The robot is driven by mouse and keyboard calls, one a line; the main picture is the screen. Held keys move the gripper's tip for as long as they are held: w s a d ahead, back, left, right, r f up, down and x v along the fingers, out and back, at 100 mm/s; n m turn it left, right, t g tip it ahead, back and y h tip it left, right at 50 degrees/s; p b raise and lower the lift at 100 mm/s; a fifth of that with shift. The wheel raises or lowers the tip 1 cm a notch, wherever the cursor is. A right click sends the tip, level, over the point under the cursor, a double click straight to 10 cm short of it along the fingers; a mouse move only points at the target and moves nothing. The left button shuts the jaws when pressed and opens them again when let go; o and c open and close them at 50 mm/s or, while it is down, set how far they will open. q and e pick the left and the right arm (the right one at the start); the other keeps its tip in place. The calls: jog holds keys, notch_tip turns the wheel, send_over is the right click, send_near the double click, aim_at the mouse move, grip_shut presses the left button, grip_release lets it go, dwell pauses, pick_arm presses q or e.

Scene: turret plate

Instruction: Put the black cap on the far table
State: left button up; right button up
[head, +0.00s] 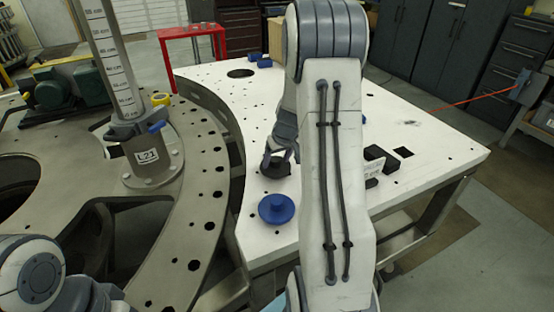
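The black cap (275,170) is a dark round piece at the left part of the white table, just behind the blue cap. My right gripper (279,157) reaches down over the black cap, with its fingertips at the cap's top. Whether the fingers are closed on it or only around it cannot be made out, nor whether the cap rests on the table or hangs just above it. The white table (215,82) has many small holes. My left gripper is out of view; only part of my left arm shows at the lower left.
A blue knobbed cap (277,208) sits near the white table's left edge. Black blocks (383,157) lie right of my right arm, and small blue blocks (260,60) at the back. A curved metal plate (205,200) with a graduated post (118,75) stands left. A red table (192,31) is behind.

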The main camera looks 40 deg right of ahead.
jog(key=shift+r, duration=0.4)
jog(key=v, duration=1.2)
jog(key=s+a+f+n+g+y, duration=0.1)
jog(key=s+a+n, duration=0.2)
jog(key=a, duration=1)
jog(key=s+a+n+g+y, duration=0.1)
jog(key=s+a+n+y, duration=0.1)
jog(key=a, duration=1.2)
jog(key=s+a+f+n+g, duration=0.1)
jog(key=s+a, duration=0.3)
jog(key=s, duration=0.5)
jog(key=s+a+f+n+g, duration=0.1)
jog(key=s+a+n, duration=0.3)
jog(key=s, duration=0.4)
jog(key=shift+s+a+f+h, duration=0.3)
jog(key=shift+s+a+h, duration=0.1)
jog(key=shift+a, duration=0.4)
